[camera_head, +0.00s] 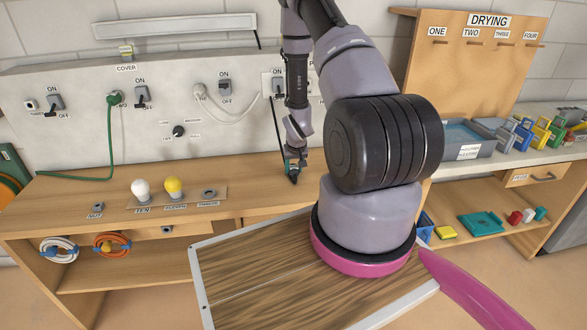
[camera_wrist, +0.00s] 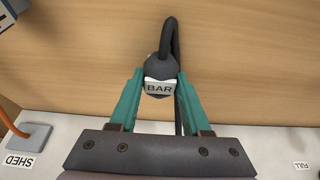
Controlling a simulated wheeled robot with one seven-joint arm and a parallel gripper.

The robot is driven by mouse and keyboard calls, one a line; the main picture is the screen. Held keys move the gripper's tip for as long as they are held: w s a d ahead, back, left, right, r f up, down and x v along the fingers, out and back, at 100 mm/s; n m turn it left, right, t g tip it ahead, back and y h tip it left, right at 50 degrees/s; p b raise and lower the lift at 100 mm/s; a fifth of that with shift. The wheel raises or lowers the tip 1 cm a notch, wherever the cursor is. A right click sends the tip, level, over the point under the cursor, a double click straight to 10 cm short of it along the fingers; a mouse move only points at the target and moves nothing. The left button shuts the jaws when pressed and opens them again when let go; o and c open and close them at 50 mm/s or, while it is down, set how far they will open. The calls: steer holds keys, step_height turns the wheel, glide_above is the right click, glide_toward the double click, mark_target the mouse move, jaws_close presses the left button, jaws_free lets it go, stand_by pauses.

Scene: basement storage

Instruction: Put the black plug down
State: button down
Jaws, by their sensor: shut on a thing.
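The black plug (camera_wrist: 160,68) is between the two teal fingers of my gripper (camera_wrist: 158,92) in the wrist view, with a white label reading BAR on it. My gripper is shut on it. A black cable runs from the plug past the right finger. In the head view my gripper (camera_head: 294,164) points down close to the wooden bench top (camera_head: 255,185), with the plug (camera_head: 293,177) at its tips. I cannot tell whether the plug touches the bench.
A white bulb (camera_head: 141,189) and a yellow bulb (camera_head: 173,187) stand left on the bench, beside a round socket (camera_head: 209,193). A green cable (camera_head: 75,178) hangs left. A grey tray (camera_head: 463,138) is right. The bench around my gripper is mostly clear.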

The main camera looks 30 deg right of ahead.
steer(key=shift+c, duration=1.8)
jaws_free()
steer(key=shift+f, duration=0.1)
